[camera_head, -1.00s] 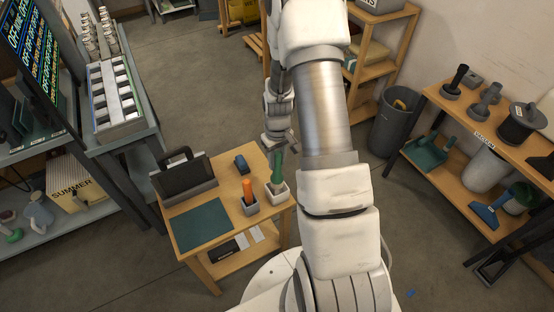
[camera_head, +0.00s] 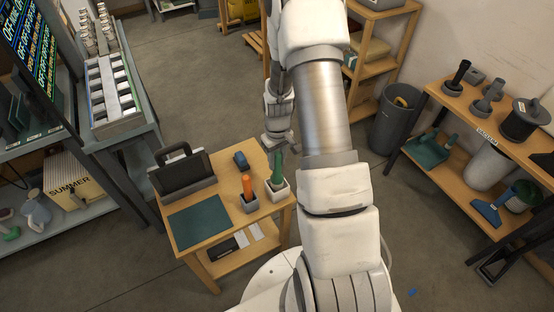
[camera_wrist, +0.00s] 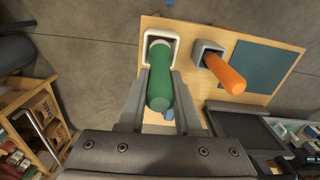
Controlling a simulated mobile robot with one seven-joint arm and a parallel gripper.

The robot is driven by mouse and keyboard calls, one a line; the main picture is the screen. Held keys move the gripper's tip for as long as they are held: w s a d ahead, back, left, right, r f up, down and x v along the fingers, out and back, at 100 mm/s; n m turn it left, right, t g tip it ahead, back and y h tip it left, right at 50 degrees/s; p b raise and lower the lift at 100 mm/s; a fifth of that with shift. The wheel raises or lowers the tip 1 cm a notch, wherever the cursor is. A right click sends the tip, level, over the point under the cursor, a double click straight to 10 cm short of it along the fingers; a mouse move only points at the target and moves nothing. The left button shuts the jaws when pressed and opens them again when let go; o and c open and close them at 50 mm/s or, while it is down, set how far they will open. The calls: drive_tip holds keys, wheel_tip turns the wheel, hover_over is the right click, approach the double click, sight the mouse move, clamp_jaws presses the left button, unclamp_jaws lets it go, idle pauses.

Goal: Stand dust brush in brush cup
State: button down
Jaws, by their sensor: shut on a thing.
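The brush with a green handle (camera_head: 277,167) stands nearly upright in a white square cup (camera_head: 278,191) on the small wooden table. In the wrist view the green handle (camera_wrist: 159,88) points toward the camera, with the white cup (camera_wrist: 148,38) around its far end. My gripper (camera_wrist: 160,82) is shut on the handle, one finger on each side. In the head view my gripper (camera_head: 279,143) is at the handle's top. The brush's lower end is hidden inside the cup.
A grey cup (camera_head: 250,205) with an orange handle (camera_head: 248,186) stands close to the left. The table also holds a dark green mat (camera_head: 198,221), a black tray-like holder (camera_head: 182,175) and a small blue object (camera_head: 240,160). Shelves stand at left and right.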

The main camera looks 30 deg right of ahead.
sight(277, 169)
drive_tip(key=shift+f+b, duration=1.95)
drive_tip(key=shift+f, duration=0.5)
drive_tip(key=c, duration=0.5)
unclamp_jaws()
drive_tip(key=shift+r, duration=0.1)
wheel_tip(277, 169, up, 16)
drive_tip(key=shift+r+p, duration=0.1)
drive_tip(key=shift+p, duration=0.7)
drive_tip(key=shift+s+r, duration=0.1)
drive_tip(key=shift+r, duration=0.5)
